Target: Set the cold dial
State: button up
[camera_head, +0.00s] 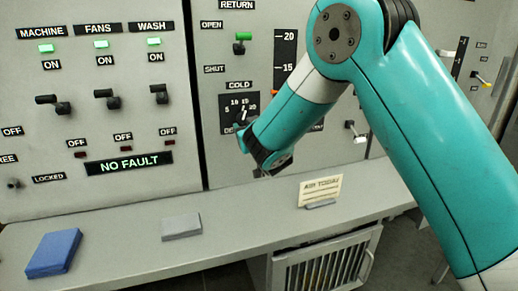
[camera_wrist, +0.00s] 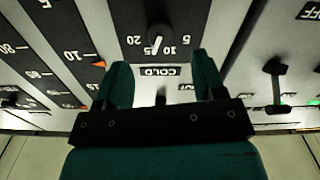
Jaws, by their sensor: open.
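The cold dial (camera_head: 243,114) is a dark knob with a white pointer on the middle panel, under the COLD label (camera_head: 239,85). My wrist hides its lower part in the head view. In the wrist view, which is upside down, the cold dial (camera_wrist: 158,38) sits just beyond the fingertips. In the head view my gripper is largely hidden by my own arm.
A RETURN lever (camera_head: 240,43) stands above the dial, and a vertical scale (camera_head: 285,60) is to its right. Several switches (camera_head: 107,99) fill the left panel. A blue book-like block (camera_head: 54,253), a grey block (camera_head: 181,226) and a card (camera_head: 320,190) rest on the ledge below.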

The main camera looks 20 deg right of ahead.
jog(key=s+b, duration=0.4)
jog(key=s, duration=0.5)
jog(key=shift+s, duration=0.25)
